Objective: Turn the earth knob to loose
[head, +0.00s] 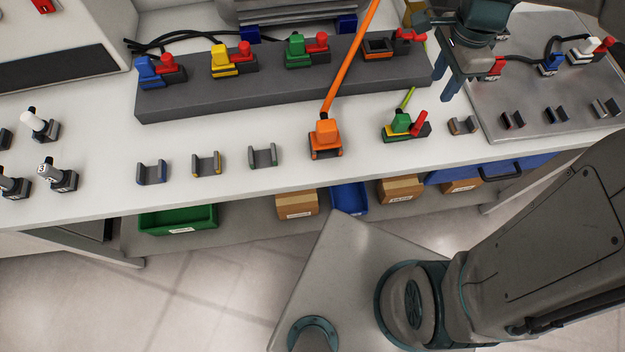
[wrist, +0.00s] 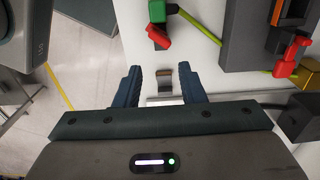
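A green connector (head: 401,122) with a yellow-green cable (head: 408,97), which I take for the earth one, sits on the white bench. Its red knob (head: 419,120) sticks up at a slant on its right side. In the wrist view the green connector (wrist: 156,10) and red knob (wrist: 158,38) lie beyond my fingertips. My gripper (head: 459,92) is open and empty, pointing down above the bench, up and to the right of the knob. In the wrist view my gripper (wrist: 160,72) is apart from the knob, with an empty cradle (wrist: 164,83) below between the fingers.
A dark grey block (head: 200,102) carries blue, yellow and green connectors with red knobs, plus an orange-framed socket (head: 376,47). An orange connector (head: 325,135) with an orange cable stands left of the green one. Several empty cradles line the bench. A metal plate (head: 520,85) lies right.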

